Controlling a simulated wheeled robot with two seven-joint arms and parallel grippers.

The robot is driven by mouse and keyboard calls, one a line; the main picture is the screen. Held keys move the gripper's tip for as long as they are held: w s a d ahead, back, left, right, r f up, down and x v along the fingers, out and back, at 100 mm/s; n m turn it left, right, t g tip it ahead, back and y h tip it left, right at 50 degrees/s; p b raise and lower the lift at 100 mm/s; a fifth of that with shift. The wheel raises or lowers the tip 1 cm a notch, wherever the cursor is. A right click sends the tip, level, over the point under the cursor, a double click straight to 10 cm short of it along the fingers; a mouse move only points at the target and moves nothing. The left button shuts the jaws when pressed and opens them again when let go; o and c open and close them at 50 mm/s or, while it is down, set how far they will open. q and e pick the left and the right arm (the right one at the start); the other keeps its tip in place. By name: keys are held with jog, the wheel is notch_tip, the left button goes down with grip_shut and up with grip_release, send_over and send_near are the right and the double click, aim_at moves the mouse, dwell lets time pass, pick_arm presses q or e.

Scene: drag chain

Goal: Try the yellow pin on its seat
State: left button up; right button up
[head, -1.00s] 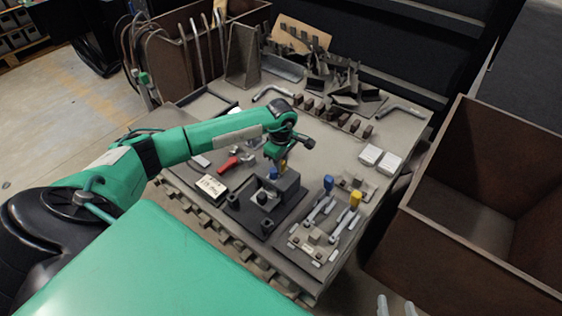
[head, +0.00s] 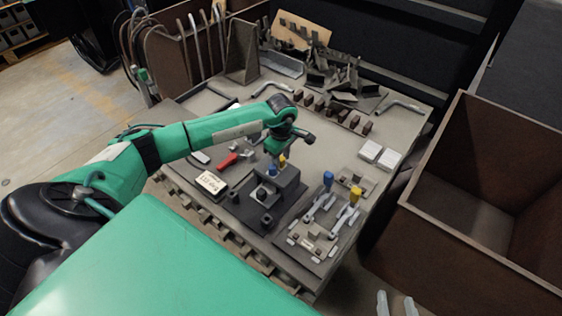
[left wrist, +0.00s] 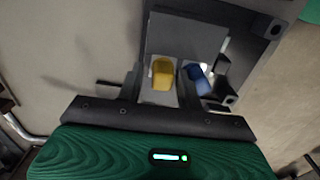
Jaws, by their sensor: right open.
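The yellow pin (head: 282,161) is upright under my left gripper (head: 278,155), close above the dark block fixture (head: 285,184). The left wrist view shows the yellow pin (left wrist: 163,74) between the two fingers of my left gripper (left wrist: 160,88), which looks shut on it. The pin's lower end is hidden, so I cannot tell whether it touches the seat. A blue pin (head: 271,171) stands beside it on the fixture; it also shows in the left wrist view (left wrist: 198,78). My right gripper (head: 396,304) is open and empty at the bottom edge, away from the table.
A plate with clamps (head: 318,232) and blue and yellow tips lies to the right of the fixture. A red-handled tool (head: 229,160) and a labelled card (head: 211,182) lie to the left.

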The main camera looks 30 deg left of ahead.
aim_at(281, 158)
pick_arm(q)
jog(key=shift+s+f, duration=0.25)
notch_tip(281, 158, up, 14)
jog(key=p, duration=0.2)
jog(key=shift+w+r+p, duration=0.15)
jog(key=shift+w+p, duration=0.05)
jog(key=shift+p, duration=0.1)
dwell(0.8)
